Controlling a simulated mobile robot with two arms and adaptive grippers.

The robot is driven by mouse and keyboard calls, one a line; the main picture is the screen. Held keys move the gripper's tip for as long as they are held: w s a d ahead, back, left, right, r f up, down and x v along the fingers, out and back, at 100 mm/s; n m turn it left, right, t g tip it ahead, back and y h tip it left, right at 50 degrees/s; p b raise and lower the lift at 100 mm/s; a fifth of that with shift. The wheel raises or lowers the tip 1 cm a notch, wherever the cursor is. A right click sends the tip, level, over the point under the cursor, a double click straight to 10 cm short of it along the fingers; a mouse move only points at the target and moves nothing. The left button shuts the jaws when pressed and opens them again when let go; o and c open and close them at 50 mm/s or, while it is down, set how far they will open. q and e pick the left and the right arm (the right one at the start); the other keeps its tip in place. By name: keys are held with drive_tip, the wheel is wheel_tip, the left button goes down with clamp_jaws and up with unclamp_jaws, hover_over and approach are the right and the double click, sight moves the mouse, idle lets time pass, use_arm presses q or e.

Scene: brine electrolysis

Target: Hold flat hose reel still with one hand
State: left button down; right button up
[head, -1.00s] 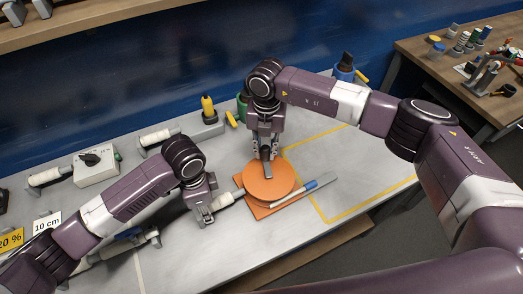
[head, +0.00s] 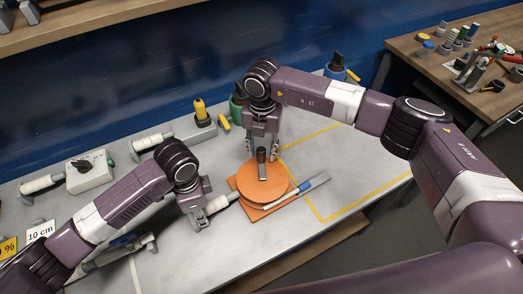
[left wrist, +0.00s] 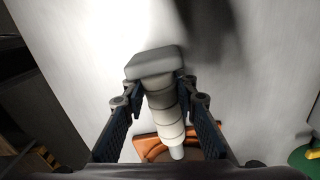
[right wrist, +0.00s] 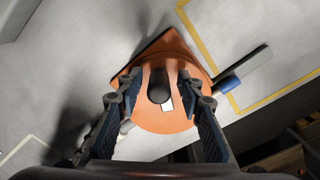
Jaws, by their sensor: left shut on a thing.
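The reel is a round orange disc (head: 265,182) on a square orange base (head: 262,210), with a dark upright knob (head: 262,163). My right gripper (head: 262,153) is above it, its open fingers either side of the knob. In the right wrist view, a gap shows between the knob (right wrist: 158,88) and both fingers (right wrist: 158,103). My left gripper (head: 203,218) is left of the reel, shut on a white-and-grey ringed cylinder (left wrist: 165,112) with a grey end block (left wrist: 155,65). The cylinder's far end points at the orange base; whether they touch is unclear.
A pale strip with a blue part (head: 303,187) lies across the reel's right side. A yellow-topped bottle (head: 201,112), a green container (head: 237,108) and a control box (head: 88,172) stand behind. Yellow tape (head: 365,192) marks clear tabletop at right.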

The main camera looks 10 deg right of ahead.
drive_tip(key=shift+s, duration=0.1)
wheel_tip(320, 180, up, 12)
idle(0.6)
use_arm(q)
drive_tip(key=c, duration=1.5)
unclamp_jaws()
use_arm(e)
drive_tip(key=shift+f, duration=0.1)
use_arm(q)
wheel_tip(320, 180, up, 12)
drive_tip(key=shift+d+f, duration=0.1)
drive_tip(key=shift+f, duration=0.1)
drive_tip(key=shift+r, duration=0.25)
